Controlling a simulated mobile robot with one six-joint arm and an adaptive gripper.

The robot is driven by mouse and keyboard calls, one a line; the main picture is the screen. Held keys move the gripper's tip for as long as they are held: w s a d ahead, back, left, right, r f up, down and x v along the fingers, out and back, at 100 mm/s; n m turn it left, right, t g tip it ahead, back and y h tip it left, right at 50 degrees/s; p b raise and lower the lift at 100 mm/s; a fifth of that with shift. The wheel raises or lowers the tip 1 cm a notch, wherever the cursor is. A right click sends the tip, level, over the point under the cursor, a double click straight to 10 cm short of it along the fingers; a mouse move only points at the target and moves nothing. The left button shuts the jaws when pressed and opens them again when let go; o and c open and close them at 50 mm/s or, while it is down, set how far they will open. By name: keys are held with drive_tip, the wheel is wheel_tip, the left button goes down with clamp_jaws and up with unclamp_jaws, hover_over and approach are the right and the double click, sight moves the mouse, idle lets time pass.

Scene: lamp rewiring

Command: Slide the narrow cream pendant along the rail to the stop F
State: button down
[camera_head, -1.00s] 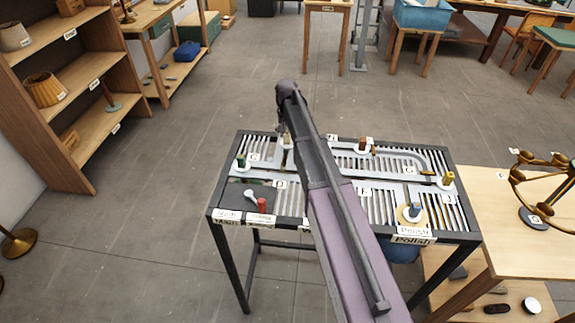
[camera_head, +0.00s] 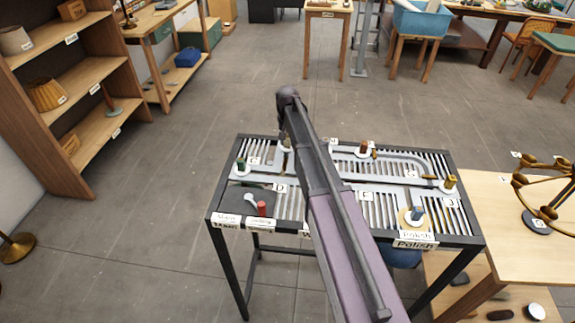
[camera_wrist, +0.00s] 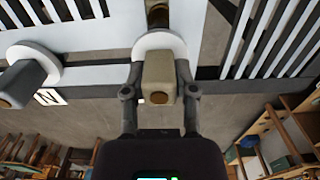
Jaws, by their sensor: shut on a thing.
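The narrow cream pendant (camera_wrist: 158,76) is a beige block on a white round base in the wrist view. My gripper (camera_wrist: 160,94) is shut on it, one finger on each side. In the head view a pale post (camera_head: 287,145), seemingly this pendant, shows at the back left of the slotted rack, beside my arm. My arm hides the fingers there and part of the rail. The grey rail (camera_head: 320,185) runs across the rack top.
A brown-topped post (camera_head: 364,147) stands right of my arm on the rack. A green post (camera_head: 241,164), red post (camera_head: 262,208), yellow post (camera_head: 449,182) and blue post (camera_head: 417,213) stand farther out. A brass lamp frame (camera_head: 540,190) is on the right table.

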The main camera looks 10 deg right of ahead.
drive_tip(key=shift+s, duration=0.1)
drive_tip(key=s+a, duration=0.4)
drive_tip(key=s, duration=0.9)
drive_tip(key=shift+s+a, duration=0.15)
idle(1.0)
idle(0.4)
drive_tip(key=shift+s+d, duration=1.1)
drive_tip(key=shift+d, duration=2.4)
drive_tip(key=shift+s+d, duration=1.1)
drive_tip(key=shift+d, duration=2.4)
drive_tip(key=shift+s+d, duration=1.1)
drive_tip(key=shift+d, duration=2.4)
drive_tip(key=shift+d, duration=0.1)
drive_tip(key=shift+s+d, duration=0.3)
drive_tip(key=shift+d, duration=0.6)
drive_tip(key=shift+s+d, duration=0.35)
drive_tip(key=shift+d, duration=0.6)
drive_tip(key=shift+s+d, duration=0.3)
drive_tip(key=shift+d, duration=0.6)
drive_tip(key=shift+c, duration=1.6)
unclamp_jaws()
